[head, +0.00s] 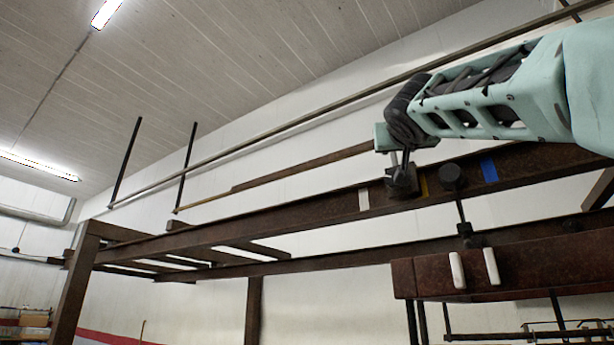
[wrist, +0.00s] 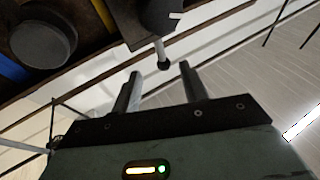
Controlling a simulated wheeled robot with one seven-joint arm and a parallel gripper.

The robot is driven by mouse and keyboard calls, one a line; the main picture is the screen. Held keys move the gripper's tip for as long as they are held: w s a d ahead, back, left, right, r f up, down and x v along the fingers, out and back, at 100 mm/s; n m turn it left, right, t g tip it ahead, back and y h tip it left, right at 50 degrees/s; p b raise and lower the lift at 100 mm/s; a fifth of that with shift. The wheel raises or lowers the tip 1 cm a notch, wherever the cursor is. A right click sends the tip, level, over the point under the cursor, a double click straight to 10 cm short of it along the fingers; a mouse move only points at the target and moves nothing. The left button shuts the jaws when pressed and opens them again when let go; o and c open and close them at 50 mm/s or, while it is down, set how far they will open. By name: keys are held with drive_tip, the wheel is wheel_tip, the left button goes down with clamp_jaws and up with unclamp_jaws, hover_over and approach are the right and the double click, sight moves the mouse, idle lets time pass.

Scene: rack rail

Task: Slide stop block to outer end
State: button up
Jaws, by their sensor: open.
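The dark stop block (head: 402,183) sits on the long brown rail (head: 320,212), between a white mark (head: 363,200) and a yellow mark (head: 424,186), close to the yellow one. In the wrist view the block (wrist: 152,22) is at the top, and a short pin with a dark ball end (wrist: 163,63) sticks out from it towards my gripper. My gripper (head: 399,158) is just above the block in the head view. In the wrist view my gripper (wrist: 163,82) is open, its two fingers apart, with the ball end in line with the gap. Nothing is held.
A round dark knob (head: 452,177) stands on the rail right of the block, before a blue mark (head: 488,168). The rail left of the white mark looks clear. A brown box beam with two white handles (head: 457,270) hangs below right. Thin dark posts (head: 126,162) rise at far left.

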sight(395, 157)
drive_tip(key=p+x, duration=0.2)
drive_tip(key=p, duration=0.1)
drive_tip(key=p+x, duration=0.5)
drive_tip(key=shift+w+r+p, duration=0.2)
drive_tip(key=shift+r+p, duration=0.2)
drive_tip(key=shift+r, duration=0.1)
drive_tip(key=shift+w+f, duration=0.25)
drive_tip(key=shift+f, duration=0.05)
drive_tip(key=shift+p+x, duration=1)
drive_tip(key=shift+x, duration=0.25)
drive_tip(key=shift+d, duration=0.1)
drive_tip(key=shift+c, duration=0.3)
drive_tip(key=shift+d, duration=0.1)
clamp_jaws()
